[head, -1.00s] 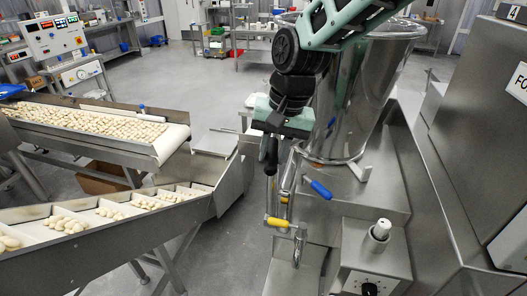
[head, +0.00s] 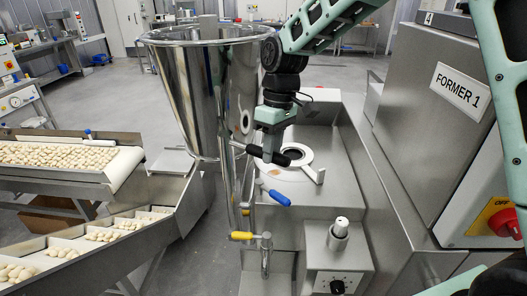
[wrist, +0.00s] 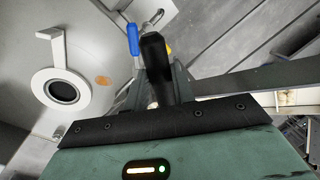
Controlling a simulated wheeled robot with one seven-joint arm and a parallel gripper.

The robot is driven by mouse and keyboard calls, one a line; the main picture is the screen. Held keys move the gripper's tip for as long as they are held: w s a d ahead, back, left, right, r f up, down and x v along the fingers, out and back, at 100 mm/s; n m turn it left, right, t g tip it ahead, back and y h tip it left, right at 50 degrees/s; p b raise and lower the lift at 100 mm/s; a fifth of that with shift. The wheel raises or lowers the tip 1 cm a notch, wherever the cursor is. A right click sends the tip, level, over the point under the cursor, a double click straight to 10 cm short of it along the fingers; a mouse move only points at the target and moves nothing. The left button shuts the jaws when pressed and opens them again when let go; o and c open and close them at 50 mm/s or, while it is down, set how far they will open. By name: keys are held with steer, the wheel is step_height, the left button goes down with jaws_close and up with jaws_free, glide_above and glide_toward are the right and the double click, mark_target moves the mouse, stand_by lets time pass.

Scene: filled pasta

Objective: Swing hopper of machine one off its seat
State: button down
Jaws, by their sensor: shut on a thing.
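The steel hopper (head: 195,100) of the machine marked Former 1 hangs to the left of its seat, upright on its swing arm. The seat (head: 310,156) is a pale ring around a dark open hole on the machine top, now uncovered; it also shows in the wrist view (wrist: 45,88). My gripper (head: 268,150) is shut on a black handle (head: 292,158) beside the hopper post, between hopper and seat. The handle stands out in the wrist view (wrist: 155,62).
A blue-handled lever (head: 279,197) and a yellow-handled lever (head: 241,236) sit below my gripper. A knob box (head: 338,250) is in front. Conveyors with pasta pieces (head: 65,156) run at left. The Former 1 cabinet (head: 440,110) stands at right.

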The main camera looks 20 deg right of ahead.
steer(key=shift+w+d+n+p, duration=0.3)
steer(key=shift+w+d+n, duration=0.35)
steer(key=shift+w+n, duration=0.25)
steer(key=c, duration=1.2)
jaws_free()
steer(key=shift+o, duration=0.2)
step_height(320, 180, up, 17)
steer(key=w+d+b, duration=0.2)
steer(key=b, duration=0.2)
steer(key=shift+w, duration=0.3)
steer(key=shift+d, duration=0.1)
